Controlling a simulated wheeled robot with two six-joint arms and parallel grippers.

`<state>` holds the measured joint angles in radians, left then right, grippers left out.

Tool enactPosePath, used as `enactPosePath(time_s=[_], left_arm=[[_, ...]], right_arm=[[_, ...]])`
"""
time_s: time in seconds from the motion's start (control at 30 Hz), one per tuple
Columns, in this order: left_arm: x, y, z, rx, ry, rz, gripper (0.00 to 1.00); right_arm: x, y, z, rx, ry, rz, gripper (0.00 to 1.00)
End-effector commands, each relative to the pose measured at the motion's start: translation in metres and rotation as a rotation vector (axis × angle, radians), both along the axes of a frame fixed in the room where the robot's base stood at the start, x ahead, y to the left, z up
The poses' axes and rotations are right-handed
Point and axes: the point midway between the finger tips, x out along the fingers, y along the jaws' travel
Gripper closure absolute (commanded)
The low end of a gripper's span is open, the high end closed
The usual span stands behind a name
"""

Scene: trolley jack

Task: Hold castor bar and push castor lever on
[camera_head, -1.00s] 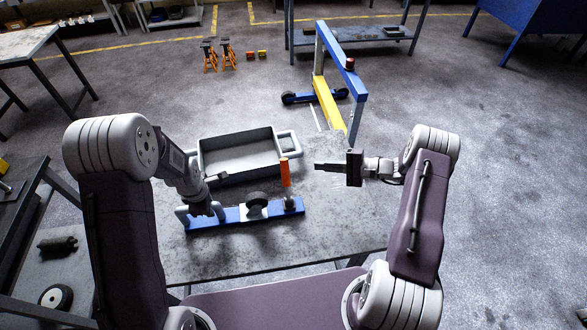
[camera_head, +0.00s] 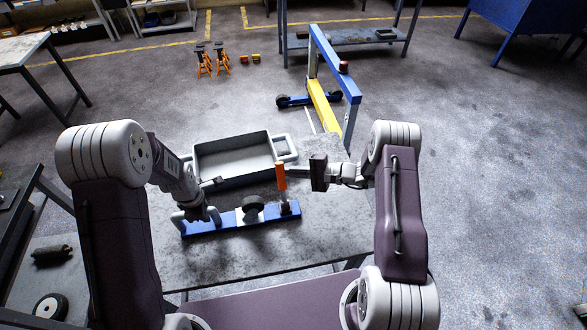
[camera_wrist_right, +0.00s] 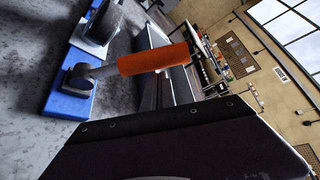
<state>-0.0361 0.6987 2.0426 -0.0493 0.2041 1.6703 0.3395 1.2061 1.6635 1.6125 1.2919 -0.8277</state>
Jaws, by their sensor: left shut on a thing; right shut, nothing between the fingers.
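The castor bar (camera_head: 228,222) is a blue bar with a pale middle section and a dark castor wheel (camera_head: 253,208), lying on the workbench. A grey handle stands at its left end. My left gripper (camera_head: 200,213) is shut on this handle. The castor lever (camera_head: 281,178) stands roughly upright at the bar's right end, with an orange grip on a grey rod. My right gripper (camera_head: 292,169) is shut and empty, just right of the orange grip. I cannot tell if they touch. The right wrist view shows the orange grip (camera_wrist_right: 152,60) close beyond the dark gripper body.
A grey tray (camera_head: 232,178) with a side handle sits behind the bar on the workbench (camera_head: 240,265). A blue and yellow jack frame (camera_head: 322,105) stands on the floor beyond. Orange stands (camera_head: 204,62) are farther back. The bench front is clear.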

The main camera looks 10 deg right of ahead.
Motion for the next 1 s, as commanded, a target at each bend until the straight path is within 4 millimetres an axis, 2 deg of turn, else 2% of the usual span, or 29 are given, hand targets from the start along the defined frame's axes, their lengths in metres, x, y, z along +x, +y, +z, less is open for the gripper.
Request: enactPosePath(time_s=[0.6,0.77,1.0], left_arm=[[0.000,0.000,0.000,0.000,0.001,0.001,1.00],[0.000,0.000,0.000,0.000,0.001,0.001,1.00],[0.000,0.000,0.000,0.000,-0.001,0.002,1.00]], right_arm=[[-0.008,0.001,0.004,0.002,-0.026,0.000,1.00],[-0.014,0.001,0.008,0.005,-0.095,0.002,1.00],[-0.033,0.000,0.017,0.009,-0.291,0.002,1.00]])
